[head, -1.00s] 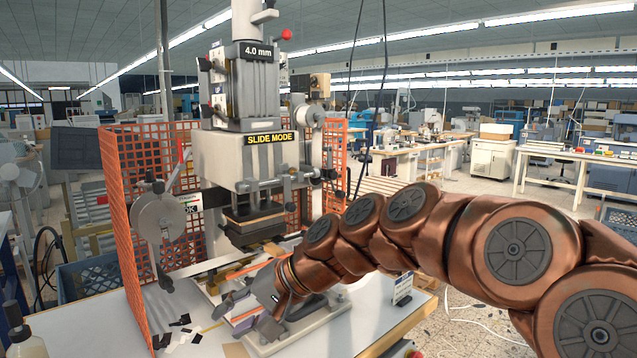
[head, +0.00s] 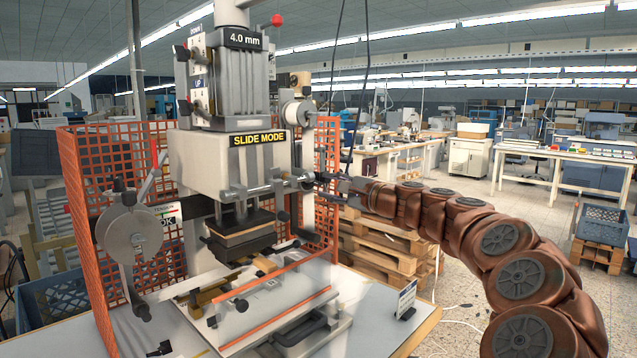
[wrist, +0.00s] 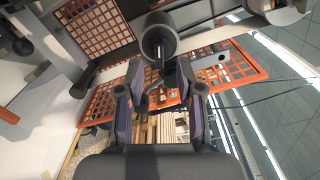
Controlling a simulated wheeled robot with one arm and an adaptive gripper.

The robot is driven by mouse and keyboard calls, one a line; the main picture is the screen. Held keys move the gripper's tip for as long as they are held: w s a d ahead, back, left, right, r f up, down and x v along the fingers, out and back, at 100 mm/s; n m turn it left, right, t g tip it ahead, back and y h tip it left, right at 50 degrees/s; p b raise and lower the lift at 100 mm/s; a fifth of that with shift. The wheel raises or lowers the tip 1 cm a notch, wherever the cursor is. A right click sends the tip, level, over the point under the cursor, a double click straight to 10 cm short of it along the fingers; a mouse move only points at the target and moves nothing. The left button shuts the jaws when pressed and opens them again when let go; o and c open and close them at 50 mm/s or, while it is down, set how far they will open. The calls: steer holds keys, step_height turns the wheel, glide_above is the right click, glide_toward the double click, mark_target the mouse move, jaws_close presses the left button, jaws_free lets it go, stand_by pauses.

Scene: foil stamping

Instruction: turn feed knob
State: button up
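The stamping press (head: 226,160) stands on a table and carries a "SLIDE MODE" label. A small dark knob (head: 307,186) sits at the right side of its head; I take it for the feed knob. In the wrist view the dark round knob (wrist: 158,42) faces me, with a pale slot or mark at its lower part. My gripper (head: 324,182) is at the knob's right side. In the wrist view my gripper (wrist: 158,72) is open, one finger on each side just below the knob. Whether the fingers touch it I cannot tell.
An orange mesh guard (head: 112,200) stands around the press's back and sides. A foil reel (head: 130,235) is on the left. A small sign (head: 406,298) stands on the table's right. Wooden pallets (head: 385,250) lie behind the table, and cables hang close behind my gripper.

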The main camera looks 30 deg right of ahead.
mark_target(318, 184)
steer(key=shift+p+x, duration=0.3)
steer(key=shift+x, duration=1.65)
jaws_close()
